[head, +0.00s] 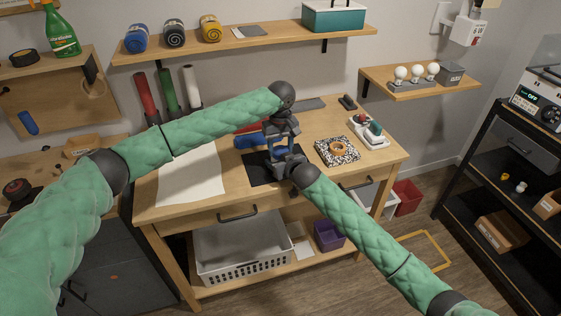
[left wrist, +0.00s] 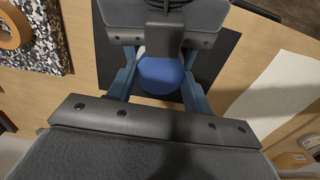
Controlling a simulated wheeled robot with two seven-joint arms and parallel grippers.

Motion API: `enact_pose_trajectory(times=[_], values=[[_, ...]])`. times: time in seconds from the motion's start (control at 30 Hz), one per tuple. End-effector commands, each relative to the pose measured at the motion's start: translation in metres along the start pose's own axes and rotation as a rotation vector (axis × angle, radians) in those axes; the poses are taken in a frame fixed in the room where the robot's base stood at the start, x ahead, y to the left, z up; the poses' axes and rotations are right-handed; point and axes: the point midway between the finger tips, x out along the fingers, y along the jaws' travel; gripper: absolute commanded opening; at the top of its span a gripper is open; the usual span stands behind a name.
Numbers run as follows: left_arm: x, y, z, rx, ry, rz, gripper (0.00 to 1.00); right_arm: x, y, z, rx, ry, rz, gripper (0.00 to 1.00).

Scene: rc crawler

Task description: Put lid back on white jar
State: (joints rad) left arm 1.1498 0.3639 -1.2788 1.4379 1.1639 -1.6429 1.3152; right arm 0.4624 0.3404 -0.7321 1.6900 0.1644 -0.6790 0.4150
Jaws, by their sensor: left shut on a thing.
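My left gripper (head: 272,143) is over the black mat (head: 258,172) on the wooden table. In the left wrist view, a round blue thing (left wrist: 160,76) sits between its blue fingers (left wrist: 160,90), and the gripper is shut on it. It may be the lid, but I cannot tell for sure. A small pale patch beside it may be part of the white jar; the jar is otherwise hidden by the grippers. My right gripper (head: 283,160) is close in front of the left one over the mat. Its fingertips are too hidden to tell their state.
A white sheet (head: 190,178) lies left of the mat. A speckled block (head: 325,157) with an orange ring (head: 338,149) and a white tray with tools (head: 371,140) lie to the right. Red and blue items (head: 246,141) are behind the grippers. The table's front strip is mostly clear.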

Motion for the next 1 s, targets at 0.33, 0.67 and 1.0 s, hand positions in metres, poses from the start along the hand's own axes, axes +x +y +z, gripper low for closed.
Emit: enact_pose_trajectory(times=[0.33,0.67,1.0], values=[[-0.001,0.000,0.000,0.157,0.000,0.001,0.23,0.000,0.000,0.001,0.000,-0.001,0.000,0.00],[0.000,0.000,0.000,0.155,0.000,0.000,0.75,0.000,0.000,0.001,0.000,-0.001,0.000,0.00],[-0.011,0.000,0.000,0.155,0.001,0.001,0.75,0.000,0.000,0.001,0.000,-0.001,0.000,0.00]])
